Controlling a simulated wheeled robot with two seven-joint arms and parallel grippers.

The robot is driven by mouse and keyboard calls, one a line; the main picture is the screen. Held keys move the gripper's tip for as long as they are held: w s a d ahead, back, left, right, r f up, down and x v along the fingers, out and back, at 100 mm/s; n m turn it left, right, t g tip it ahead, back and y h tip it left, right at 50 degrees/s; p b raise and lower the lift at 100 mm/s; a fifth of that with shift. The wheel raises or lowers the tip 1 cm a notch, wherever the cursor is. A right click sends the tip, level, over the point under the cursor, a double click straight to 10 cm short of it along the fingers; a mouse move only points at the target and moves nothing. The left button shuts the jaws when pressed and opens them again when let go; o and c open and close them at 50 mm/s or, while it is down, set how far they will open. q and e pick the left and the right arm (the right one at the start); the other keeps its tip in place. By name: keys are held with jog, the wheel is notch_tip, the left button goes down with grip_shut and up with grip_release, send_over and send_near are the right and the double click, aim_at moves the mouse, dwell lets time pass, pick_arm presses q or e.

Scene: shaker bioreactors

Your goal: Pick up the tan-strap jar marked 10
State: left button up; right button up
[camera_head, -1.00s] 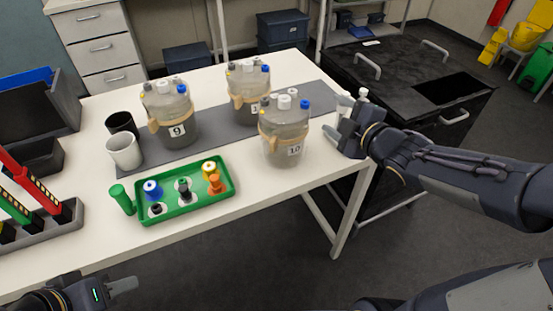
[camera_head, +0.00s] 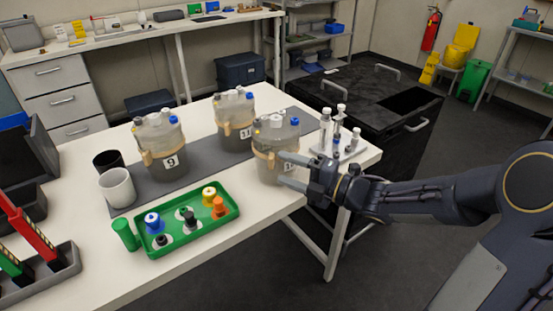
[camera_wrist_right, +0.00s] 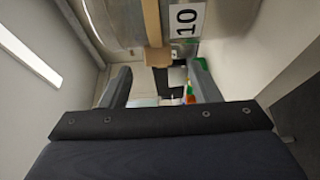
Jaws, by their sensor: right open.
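The jar marked 10 (camera_head: 268,140) stands upright at the front right of the grey mat, greyish and clear with a tan strap around it. My right gripper (camera_head: 284,169) is open at its right side, its fingers pointing left at the jar and partly covering the label. In the right wrist view, the label 10 (camera_wrist_right: 186,21) and the tan strap (camera_wrist_right: 152,22) with its tab appear ahead of the open fingers (camera_wrist_right: 162,85). Nothing is visibly gripped; finger contact with the jar cannot be told. My left gripper is out of view.
Jar 9 (camera_head: 161,142) and another tan-strap jar (camera_head: 234,117) stand behind and left on the mat (camera_head: 200,174). A rack of tubes (camera_head: 351,153) is close behind my right gripper. A green tray (camera_head: 182,237) with coloured caps lies in front, beside two cups (camera_head: 117,189).

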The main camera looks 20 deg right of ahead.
aim_at(273, 164)
jog(key=x, duration=0.5)
jog(key=shift+r, duration=0.1)
jog(key=c, duration=1.2)
